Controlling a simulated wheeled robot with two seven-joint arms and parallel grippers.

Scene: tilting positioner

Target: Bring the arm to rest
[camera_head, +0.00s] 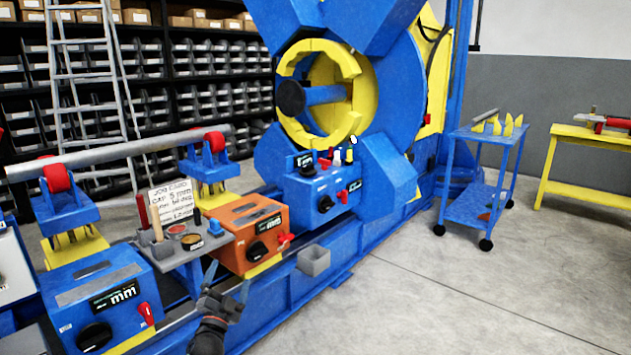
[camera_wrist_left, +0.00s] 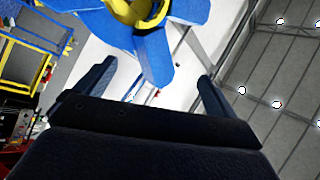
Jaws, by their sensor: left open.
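My left gripper (camera_head: 228,281) shows at the lower middle of the head view, in front of the orange control box (camera_head: 249,232) and beside the grey tool tray (camera_head: 187,243). It is open, and nothing shows between its fingers. In the left wrist view the two dark fingers (camera_wrist_left: 152,88) stand wide apart, with the blue and yellow positioner (camera_wrist_left: 150,45) and the ceiling beyond them. In the head view the large blue positioner (camera_head: 375,110) with its yellow ring chuck stands behind the gripper. My right gripper is not in view.
A blue control box (camera_head: 95,300) stands at the lower left, another (camera_head: 322,190) below the chuck. A small grey bin (camera_head: 313,260) sits on the blue base rail. A pipe (camera_head: 120,150) lies on red rollers. A blue cart (camera_head: 480,170) stands at right. Floor at lower right is clear.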

